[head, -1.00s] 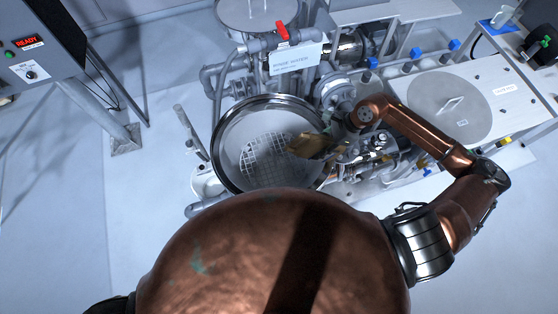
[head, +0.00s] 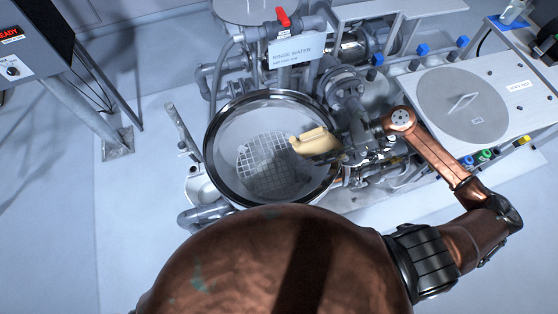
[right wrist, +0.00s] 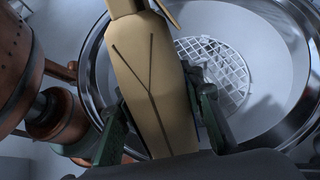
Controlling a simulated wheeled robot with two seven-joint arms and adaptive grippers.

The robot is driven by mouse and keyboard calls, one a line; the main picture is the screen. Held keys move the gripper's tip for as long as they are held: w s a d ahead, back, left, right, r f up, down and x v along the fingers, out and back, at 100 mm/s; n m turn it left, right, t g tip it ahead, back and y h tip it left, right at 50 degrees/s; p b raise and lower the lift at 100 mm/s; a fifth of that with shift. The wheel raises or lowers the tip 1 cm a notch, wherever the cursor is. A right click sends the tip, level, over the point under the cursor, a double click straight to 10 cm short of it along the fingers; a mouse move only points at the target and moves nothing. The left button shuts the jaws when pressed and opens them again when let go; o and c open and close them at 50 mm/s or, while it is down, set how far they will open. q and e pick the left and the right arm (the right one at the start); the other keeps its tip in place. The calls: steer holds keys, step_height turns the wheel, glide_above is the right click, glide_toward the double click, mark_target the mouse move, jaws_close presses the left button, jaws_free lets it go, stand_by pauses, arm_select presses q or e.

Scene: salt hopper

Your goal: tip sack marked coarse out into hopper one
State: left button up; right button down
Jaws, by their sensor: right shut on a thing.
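A tan sack (head: 312,139) is held over the right part of a round steel hopper (head: 224,160) in the head view. The hopper has a square-mesh grate (head: 262,170) low inside, with no heap of salt visible on it. My right gripper (head: 334,151) is shut on the sack from the right side. In the right wrist view the sack (right wrist: 152,85) lies between the dark fingers, with dark seam lines on its face, and the hopper's grate (right wrist: 222,72) shows behind it. I cannot read any marking on the sack. My left gripper is out of view.
A "RINSE WATER" sign (head: 297,50) and red valve handle (head: 283,16) stand behind the hopper. Pipes and fittings (head: 345,88) crowd its right side. A round lid (head: 462,105) sits on the bench at right. A control box (head: 30,45) stands at far left; the floor between is mostly clear.

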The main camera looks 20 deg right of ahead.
steer(key=y+b, duration=0.1)
steer(key=b, duration=0.1)
steer(key=r+y+b, duration=0.1)
steer(key=shift+d+r+t+y+b, duration=0.2)
steer(key=shift+d+t+y+b, duration=0.1)
steer(key=shift+b, duration=0.05)
steer(key=y+b, duration=0.2)
steer(key=b, duration=0.2)
steer(key=shift+d+t+y+b, duration=0.1)
steer(key=shift+t+y+b, duration=0.2)
steer(key=shift+y+b, duration=0.5)
steer(key=shift+b, duration=0.3)
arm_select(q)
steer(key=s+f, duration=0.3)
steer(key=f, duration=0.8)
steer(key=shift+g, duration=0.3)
arm_select(e)
steer(key=shift+r, duration=0.1)
